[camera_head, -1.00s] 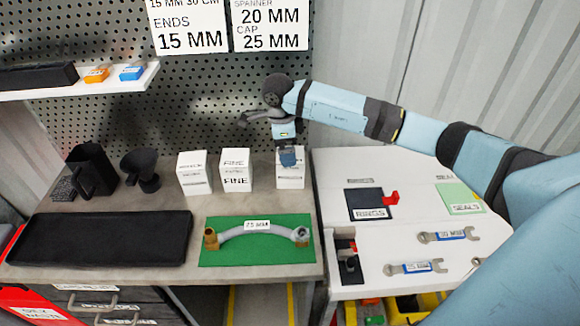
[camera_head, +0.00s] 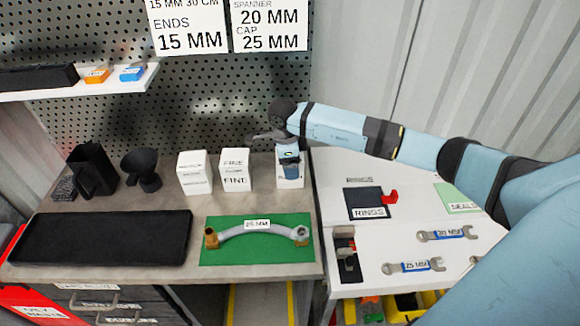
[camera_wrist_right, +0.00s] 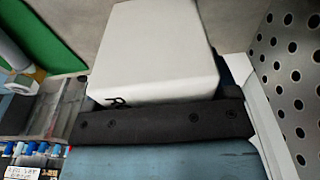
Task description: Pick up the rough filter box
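Three white boxes stand on the grey bench. The rightmost white box (camera_head: 292,183) is partly covered by my right gripper (camera_head: 290,162), which points down at it; its label is mostly hidden. In the right wrist view this white box (camera_wrist_right: 152,50) fills the upper middle, close against the dark finger bar of my right gripper (camera_wrist_right: 160,122). A letter like an R shows on its lower edge. I cannot tell whether the fingers are open or shut on it. My left gripper is out of view.
A box labelled FINE (camera_head: 235,170) and another white box (camera_head: 194,173) stand close on the left. In front lies a green mat (camera_head: 225,255) with a grey hose. A black tray (camera_head: 100,238) is at left; the pegboard (camera_head: 230,90) rises behind.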

